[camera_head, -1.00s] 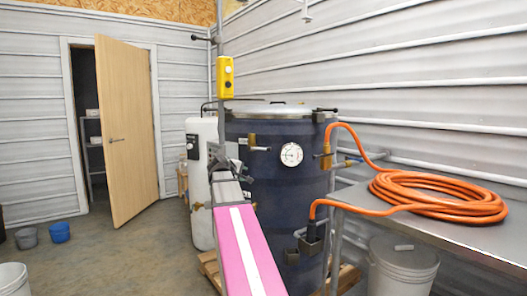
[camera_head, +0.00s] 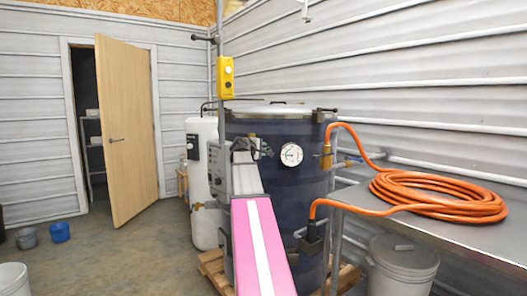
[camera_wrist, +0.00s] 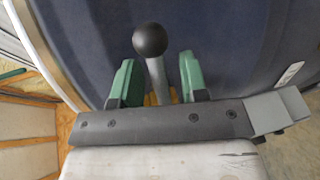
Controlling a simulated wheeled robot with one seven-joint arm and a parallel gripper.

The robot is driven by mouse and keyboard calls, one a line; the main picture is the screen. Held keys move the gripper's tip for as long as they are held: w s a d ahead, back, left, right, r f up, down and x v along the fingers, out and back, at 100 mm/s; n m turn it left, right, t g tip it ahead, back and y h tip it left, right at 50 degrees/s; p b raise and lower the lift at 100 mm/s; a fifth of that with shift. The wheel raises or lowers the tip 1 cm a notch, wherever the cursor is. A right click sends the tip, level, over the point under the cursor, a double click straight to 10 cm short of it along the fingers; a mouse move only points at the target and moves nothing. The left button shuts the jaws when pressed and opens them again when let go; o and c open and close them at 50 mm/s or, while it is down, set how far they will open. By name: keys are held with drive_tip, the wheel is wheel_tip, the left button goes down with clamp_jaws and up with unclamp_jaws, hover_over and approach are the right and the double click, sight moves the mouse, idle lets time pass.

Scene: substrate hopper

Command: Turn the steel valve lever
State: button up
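The steel valve lever (camera_wrist: 159,80) shows in the wrist view as a grey rod with a black ball knob (camera_wrist: 150,40) on its end. My gripper (camera_wrist: 157,75) has two green fingers, one on each side of the rod. They are open, with a visible gap to the rod on the left and a narrower one on the right. In the head view my gripper (camera_head: 247,148) is against the front of the dark blue tank (camera_head: 300,185), left of its round gauge (camera_head: 291,155). There it largely hides the lever.
An orange hose (camera_head: 435,195) lies coiled on the steel table (camera_head: 470,238) at right and runs to fittings on the tank. A white cylinder (camera_head: 203,225) stands left of the tank. A yellow control box (camera_head: 225,77) hangs above my arm. The floor at left is mostly open.

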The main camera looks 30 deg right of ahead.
drive_tip(key=shift+x, duration=1)
clamp_jaws()
